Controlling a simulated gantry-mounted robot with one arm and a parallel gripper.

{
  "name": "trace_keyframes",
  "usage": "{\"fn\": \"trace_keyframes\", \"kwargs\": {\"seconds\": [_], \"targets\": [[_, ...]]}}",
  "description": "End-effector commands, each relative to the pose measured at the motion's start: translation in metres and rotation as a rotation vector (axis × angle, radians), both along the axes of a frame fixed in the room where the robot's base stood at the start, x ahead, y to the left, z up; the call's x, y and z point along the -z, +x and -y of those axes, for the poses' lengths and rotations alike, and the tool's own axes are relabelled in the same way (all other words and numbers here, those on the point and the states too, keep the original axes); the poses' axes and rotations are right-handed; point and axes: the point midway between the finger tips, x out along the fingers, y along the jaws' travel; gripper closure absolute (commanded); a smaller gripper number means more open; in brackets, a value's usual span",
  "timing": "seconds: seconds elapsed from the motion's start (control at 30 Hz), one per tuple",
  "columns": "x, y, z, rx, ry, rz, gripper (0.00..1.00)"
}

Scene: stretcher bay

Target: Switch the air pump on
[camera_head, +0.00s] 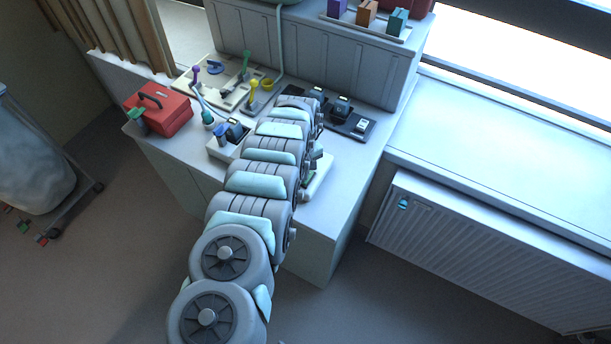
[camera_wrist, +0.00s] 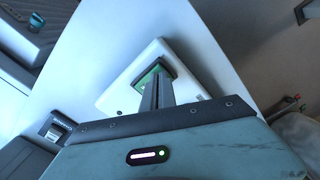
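In the wrist view a white, round-cornered unit (camera_wrist: 122,97) lies on the cabinet top, with a dark-framed green switch (camera_wrist: 149,72) on it. I take this to be the air pump, though no label is readable. In the head view my arm covers its middle, and a white edge (camera_head: 322,177) shows to the arm's right. My gripper (camera_wrist: 157,88) is over the switch, its narrow grey fingers together with nothing visible between them. The fingers hide part of the switch. I cannot tell whether they touch it or which way it is set.
A black strip (camera_head: 367,135) with small devices lies behind and right of my arm. A red case (camera_head: 172,122) and a tray (camera_head: 183,84) with coloured-handled items stand left. A tube (camera_head: 281,50) hangs at the back. A radiator (camera_head: 480,240) is right, below the sill.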

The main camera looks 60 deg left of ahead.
Motion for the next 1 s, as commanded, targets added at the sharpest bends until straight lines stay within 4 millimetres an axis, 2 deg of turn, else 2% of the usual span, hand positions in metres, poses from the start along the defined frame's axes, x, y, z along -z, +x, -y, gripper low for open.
{"fn": "trace_keyframes", "kwargs": {"seconds": [0.37,1.0], "targets": [[0.0,0.0,0.0,0.0,0.0,0.0,1.0],[-0.051,0.0,0.0,0.0,0.0,0.0,1.0]]}}
